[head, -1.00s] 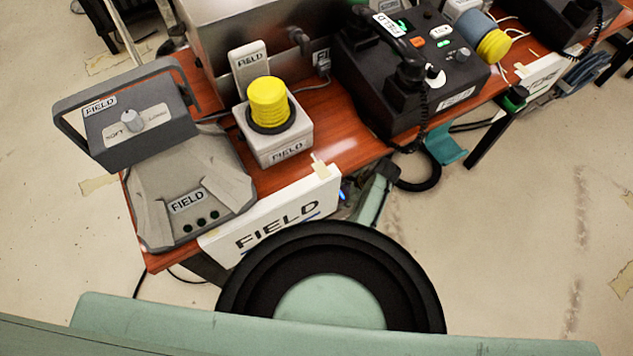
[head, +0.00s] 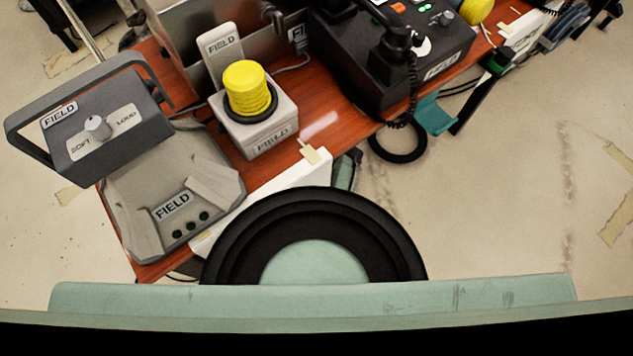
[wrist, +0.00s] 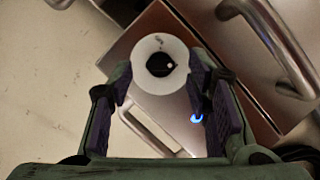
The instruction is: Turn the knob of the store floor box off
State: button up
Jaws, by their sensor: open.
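In the wrist view a black knob (wrist: 160,65) with a small white mark at its right side sits on a round white dial plate (wrist: 161,46). The plate has a small dark mark near its top; I cannot read it. The knob is on a metal box (wrist: 165,105), and no store label shows there. My gripper (wrist: 162,82) is open, its purple-padded fingers on either side of the dial in the picture. I cannot tell the gap in depth between fingers and knob. My gripper is not seen in the head view.
Metal handles (wrist: 268,38) and a blue light (wrist: 197,118) are near the knob. In the head view, a red-brown table (head: 315,107) holds a grey FIELD unit with a SOFT/LOUD knob (head: 98,127), a yellow-topped box (head: 248,90) and a black phone (head: 395,45).

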jog(key=shift+a+f, duration=0.2)
jog(key=shift+f, duration=0.15)
jog(key=shift+c, duration=0.2)
grip_shut()
